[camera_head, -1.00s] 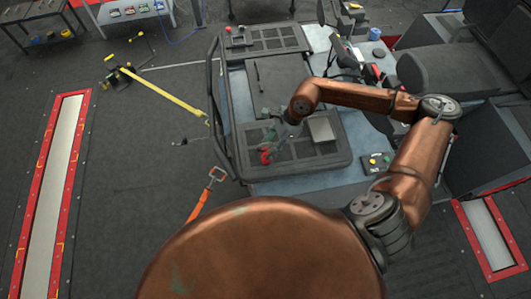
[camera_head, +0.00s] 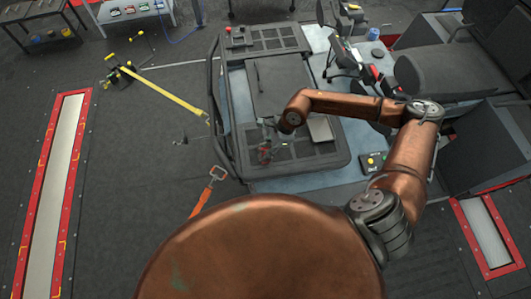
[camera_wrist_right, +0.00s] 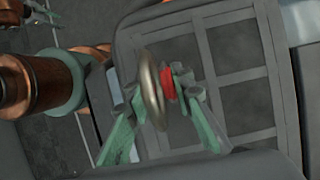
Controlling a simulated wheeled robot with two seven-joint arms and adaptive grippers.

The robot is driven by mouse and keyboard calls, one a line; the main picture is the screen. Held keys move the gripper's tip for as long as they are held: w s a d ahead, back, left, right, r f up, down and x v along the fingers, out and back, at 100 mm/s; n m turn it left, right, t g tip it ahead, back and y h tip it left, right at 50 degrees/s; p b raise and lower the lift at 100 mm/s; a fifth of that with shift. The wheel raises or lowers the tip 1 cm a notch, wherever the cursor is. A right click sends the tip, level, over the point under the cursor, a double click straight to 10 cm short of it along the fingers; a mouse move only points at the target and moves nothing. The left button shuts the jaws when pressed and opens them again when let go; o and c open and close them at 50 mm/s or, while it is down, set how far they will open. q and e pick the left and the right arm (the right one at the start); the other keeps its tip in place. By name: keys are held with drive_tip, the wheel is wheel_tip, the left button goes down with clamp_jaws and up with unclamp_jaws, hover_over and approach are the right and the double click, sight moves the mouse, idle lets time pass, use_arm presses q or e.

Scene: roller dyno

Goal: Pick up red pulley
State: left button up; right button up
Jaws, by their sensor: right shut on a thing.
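The red pulley (camera_head: 265,155) is over the front left of the slatted dark panel in the head view, small and partly covered by the gripper. In the right wrist view it is a red hub (camera_wrist_right: 167,83) beside a rounded metal ring (camera_wrist_right: 152,88). My right gripper (camera_head: 268,145) is shut on it, with green-grey fingers on both sides of it in the right wrist view (camera_wrist_right: 160,95). Whether the pulley still touches the panel I cannot tell. My left gripper does not show clearly in either view.
The slatted panel (camera_head: 308,151) has a raised dark rim and a flat dark plate (camera_head: 283,83) behind the gripper. A grey box-like piece (camera_head: 320,128) is close at the right. A yellow strap (camera_head: 170,95) and an orange strap (camera_head: 208,190) lie left.

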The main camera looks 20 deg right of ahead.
clamp_jaws()
drive_tip(key=shift+w+r, duration=0.1)
